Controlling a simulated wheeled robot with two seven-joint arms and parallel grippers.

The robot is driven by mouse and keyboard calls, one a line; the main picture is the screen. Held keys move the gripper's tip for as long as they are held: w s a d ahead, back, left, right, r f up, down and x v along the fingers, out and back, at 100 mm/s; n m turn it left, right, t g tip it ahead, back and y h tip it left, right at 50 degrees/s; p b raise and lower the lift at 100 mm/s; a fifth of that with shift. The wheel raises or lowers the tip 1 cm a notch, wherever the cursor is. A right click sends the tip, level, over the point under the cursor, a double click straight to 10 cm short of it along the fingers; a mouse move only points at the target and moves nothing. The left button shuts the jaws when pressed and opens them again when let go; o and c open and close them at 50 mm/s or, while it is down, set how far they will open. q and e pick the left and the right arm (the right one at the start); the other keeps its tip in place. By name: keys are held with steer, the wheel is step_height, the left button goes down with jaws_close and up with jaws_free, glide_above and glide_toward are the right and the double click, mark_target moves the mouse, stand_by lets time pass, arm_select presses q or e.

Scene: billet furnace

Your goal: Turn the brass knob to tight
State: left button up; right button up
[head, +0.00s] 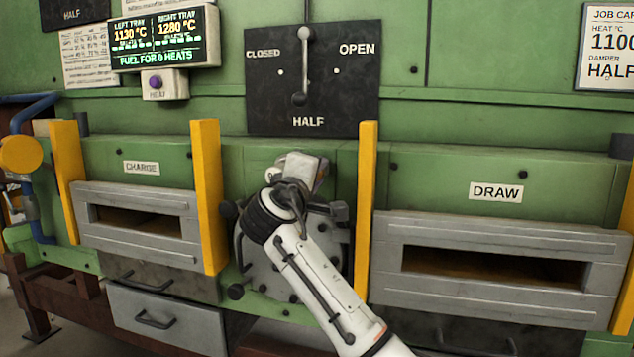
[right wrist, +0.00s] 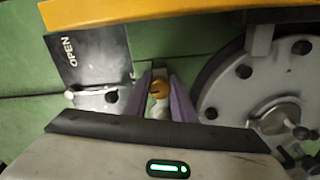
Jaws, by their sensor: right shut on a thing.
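The brass knob (right wrist: 158,88) shows in the right wrist view, between the two purple fingers of my right gripper (right wrist: 160,98). The fingers are shut on it. Which way the knob is turned cannot be made out. In the head view my right gripper (head: 302,170) is at the green furnace front, above the round grey bolted plate, and it hides the knob. A small white label beside it is mostly covered. My left gripper is not in view.
The black damper plate (head: 350,75) with its lever is just above my right gripper. Yellow posts (head: 206,195) and (head: 367,205) stand on either side. The CHARGE door (head: 140,220) is left, the DRAW door (head: 480,225) right. The round bolted plate (right wrist: 265,85) is close beside the fingers.

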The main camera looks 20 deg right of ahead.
steer(key=shift+f+m+b, duration=0.15)
steer(key=shift+m+b, duration=0.15)
steer(key=shift+m, duration=0.9)
steer(key=o, duration=1.1)
steer(key=shift+c, duration=0.2)
steer(key=shift+s, duration=0.1)
